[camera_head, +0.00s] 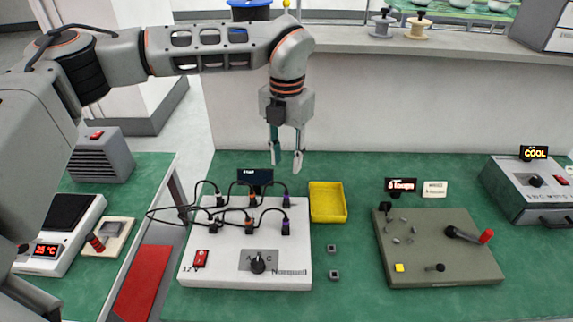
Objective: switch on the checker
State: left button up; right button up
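A white box (228,278) stands on the green bench, with a red rocker switch (199,258) above a "12 V" mark, a black knob (258,263), and several black plugs with cables on top. A grey unit (530,195) at the far right has a display reading "COOL", a black knob and a red switch (561,180). No readable label names either one as the checker. My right gripper is not in view.
A yellow tray (327,217) and two small dark cubes lie right of the white box. Spools stand on the rear ledge.

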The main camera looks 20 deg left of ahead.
aim_at(201, 257)
jog(key=k, duration=1)
